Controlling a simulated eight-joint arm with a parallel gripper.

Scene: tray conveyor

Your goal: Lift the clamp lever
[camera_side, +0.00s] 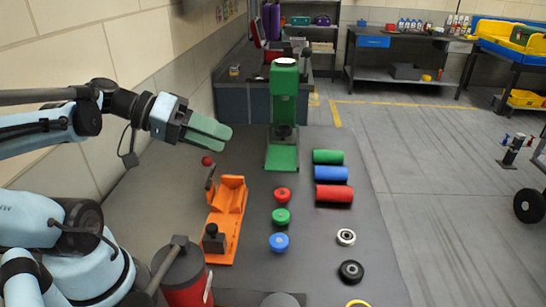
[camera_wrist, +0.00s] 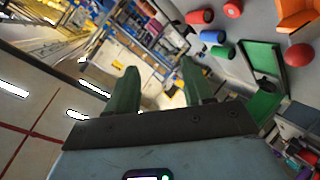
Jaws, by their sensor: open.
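The clamp lever (camera_side: 209,175) is a short dark bar with a red ball knob (camera_side: 207,160), standing raised at a slight tilt. It is at the far left end of an orange clamp fixture (camera_side: 232,200) on the dark table. In the wrist view the red knob (camera_wrist: 299,55) is at the right edge, below part of the orange fixture (camera_wrist: 297,14). My gripper (camera_side: 218,131) is above and beyond the knob in the side view, clear of it. Its green fingers (camera_wrist: 160,88) are apart and empty in the wrist view, not aimed at the knob.
A green press (camera_side: 284,110) stands at the table's back. Green, blue and red cylinders (camera_side: 333,172) lie right of it. Red, green and blue caps (camera_side: 281,216) stand right of the fixture. Rings (camera_side: 351,271) lie at front right. A wall (camera_side: 100,80) runs along the left.

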